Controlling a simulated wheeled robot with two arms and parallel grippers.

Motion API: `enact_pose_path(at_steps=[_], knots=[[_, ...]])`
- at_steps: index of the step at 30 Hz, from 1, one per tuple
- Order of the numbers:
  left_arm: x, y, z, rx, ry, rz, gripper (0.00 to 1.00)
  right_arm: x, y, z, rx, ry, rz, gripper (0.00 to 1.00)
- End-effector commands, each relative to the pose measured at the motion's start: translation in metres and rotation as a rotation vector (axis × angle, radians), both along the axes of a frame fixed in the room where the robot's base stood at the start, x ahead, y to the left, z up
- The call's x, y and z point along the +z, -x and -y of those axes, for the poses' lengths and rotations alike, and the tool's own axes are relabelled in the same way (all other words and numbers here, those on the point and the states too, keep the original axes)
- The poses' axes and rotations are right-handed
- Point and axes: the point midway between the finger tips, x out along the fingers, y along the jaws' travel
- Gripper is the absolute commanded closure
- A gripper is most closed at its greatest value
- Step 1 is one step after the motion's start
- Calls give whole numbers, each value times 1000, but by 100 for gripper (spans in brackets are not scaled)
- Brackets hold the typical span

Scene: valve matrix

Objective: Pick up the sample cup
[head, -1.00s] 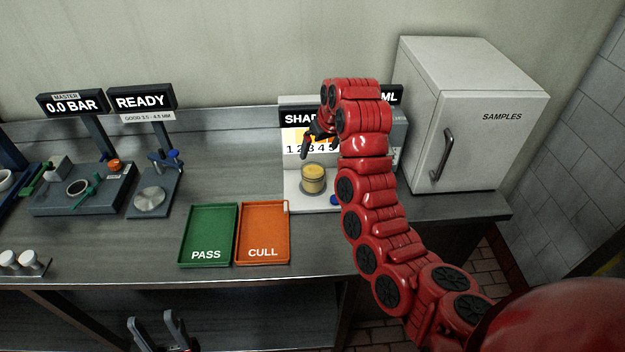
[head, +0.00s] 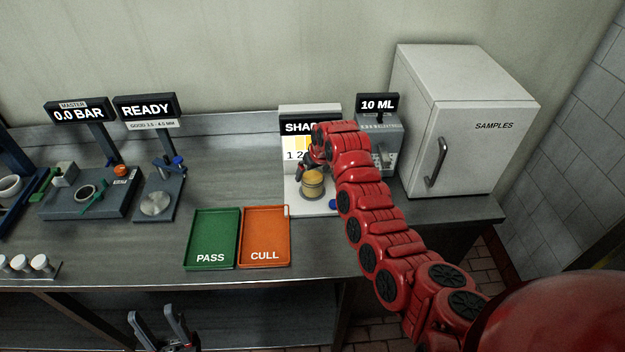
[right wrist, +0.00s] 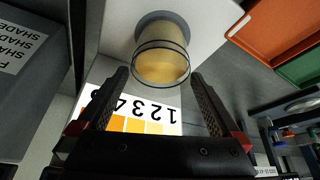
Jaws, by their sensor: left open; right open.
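The sample cup (head: 313,184), a clear round cup with yellow contents, stands upright on the white base of the shade station (head: 297,203). It also shows in the right wrist view (right wrist: 161,52). My right gripper (head: 304,168) is at the cup, partly hidden by its own arm in the head view. In the right wrist view its open fingers (right wrist: 160,76) point at the cup, which appears between the fingertips; I cannot tell whether they touch it. My left gripper (head: 153,322) is open and empty, low in front of the bench.
A green PASS tray (head: 211,235) and an orange CULL tray (head: 264,232) lie left of the station. A 10 ML device (head: 380,140) and a white SAMPLES fridge (head: 462,125) stand to the right. The shade card (right wrist: 140,110) stands close to my right fingers.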

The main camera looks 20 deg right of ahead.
Motion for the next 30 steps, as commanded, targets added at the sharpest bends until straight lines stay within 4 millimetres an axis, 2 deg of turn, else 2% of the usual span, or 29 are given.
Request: enact_pose_path(at_steps=[12, 14, 27, 28, 29, 30], knots=[[4, 0, 0, 0, 0, 0, 50, -9, -3, 0, -1, 0, 0, 0], [4, 0, 0, 0, 0, 0, 50, -9, -3, 0, -1, 0, 0, 9], [4, 0, 0, 0, 0, 0, 50, -8, -3, 0, -1, 0, 0, 88], [4, 0, 0, 0, 0, 0, 50, -8, -3, 0, -1, 0, 0, 89], [4, 0, 0, 0, 0, 0, 50, -8, -3, 0, -1, 0, 0, 99], [4, 0, 0, 0, 0, 0, 50, -8, -3, 0, -1, 0, 0, 100]])
